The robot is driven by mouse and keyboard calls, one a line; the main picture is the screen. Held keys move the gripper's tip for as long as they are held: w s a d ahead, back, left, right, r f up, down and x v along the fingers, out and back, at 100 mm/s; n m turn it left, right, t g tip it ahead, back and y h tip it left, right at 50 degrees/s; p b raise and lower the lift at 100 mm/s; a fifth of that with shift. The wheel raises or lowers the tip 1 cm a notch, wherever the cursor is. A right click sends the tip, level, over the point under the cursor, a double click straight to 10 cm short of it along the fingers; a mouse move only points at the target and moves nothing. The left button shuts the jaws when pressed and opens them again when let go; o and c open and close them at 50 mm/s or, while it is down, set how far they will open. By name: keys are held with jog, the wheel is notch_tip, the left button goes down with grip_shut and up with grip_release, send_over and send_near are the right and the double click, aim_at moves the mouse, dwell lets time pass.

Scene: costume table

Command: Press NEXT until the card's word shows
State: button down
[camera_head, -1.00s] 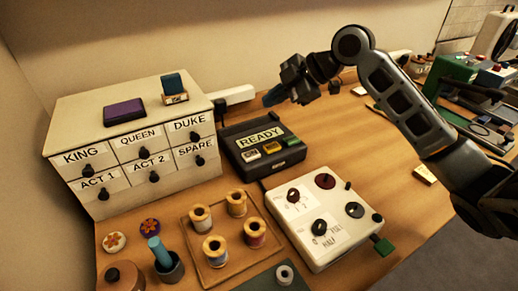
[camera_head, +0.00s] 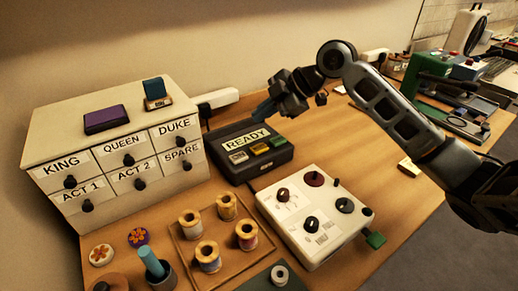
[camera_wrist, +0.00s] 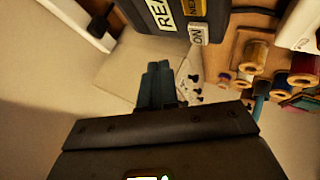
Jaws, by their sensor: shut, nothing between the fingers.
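The black prompter box (camera_head: 285,157) sits on the table right of the drawer cabinet, its screen (camera_head: 246,140) reading READY. Below the screen are a white button (camera_head: 238,157), a yellow button (camera_head: 260,148) and a green button (camera_head: 278,141). In the wrist view, the yellow button (camera_wrist: 197,8) shows part of NEXT, and the white one (camera_wrist: 198,33) reads ON. My gripper (camera_head: 264,110) is shut and empty, above the box's back edge, apart from the buttons. Its closed fingers also show in the wrist view (camera_wrist: 158,85). I cannot make out a card's word.
The drawer cabinet (camera_head: 100,140) stands left, with a purple block (camera_head: 106,119) and a small blue piece (camera_head: 154,88) on top. A spool tray (camera_head: 226,237) and white knob panel (camera_head: 322,250) are in front. A white power strip (camera_head: 216,98) lies behind.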

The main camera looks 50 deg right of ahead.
jog(key=b, duration=0.3)
send_over(262, 148)
notch_tip(262, 148, down, 6)
jog(key=shift+s+f, duration=0.1)
jog(key=shift+s, duration=0.05)
jog(key=shift+f+b, duration=0.3)
jog(key=shift+b, duration=0.2)
dwell(1.4)
jog(key=shift+f+b, duration=0.45)
jog(key=shift+b, duration=0.25)
jog(key=shift+f+b, duration=0.45)
jog(key=shift+b, duration=0.15)
dwell(0.5)
jog(key=shift+r, duration=0.25)
jog(key=shift+r+p, duration=0.35)
jog(key=shift+r, duration=0.35)
jog(key=shift+r+p, duration=1.2)
jog(key=shift+r, duration=1.3)
